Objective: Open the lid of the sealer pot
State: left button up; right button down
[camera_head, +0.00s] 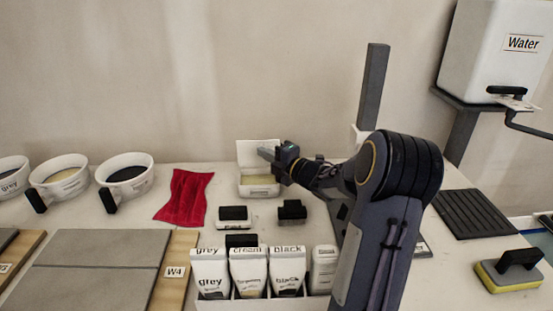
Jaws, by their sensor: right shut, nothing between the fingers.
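A small white pot (258,190), which I take to be the sealer pot, stands at the back of the table near the wall. Its lid (247,147) is raised and stands about upright at the back of the pot. Pale yellow content shows inside. My right gripper (266,154) is shut and empty, in front of the raised lid's right part and above the pot. I cannot tell whether its fingertips touch the lid. My left gripper is not in view.
A red cloth (184,197) lies left of the pot. Two black-topped blocks (234,217) (292,213) sit before it. Grey, cream and black packs (248,272) stand in a white holder in front. Handled tubs (126,175) are at left; a yellow sponge float (510,279) is at right.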

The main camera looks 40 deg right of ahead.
jog(key=shift+w, duration=0.5)
jog(key=shift+w+d+r+g+p, duration=0.3)
jog(key=shift+w+r+p, duration=0.15)
jog(key=shift+r+p, duration=0.15)
jog(key=shift+w+d+f+m, duration=0.2)
jog(key=shift+m, duration=0.2)
jog(key=shift+w+d+f, duration=0.1)
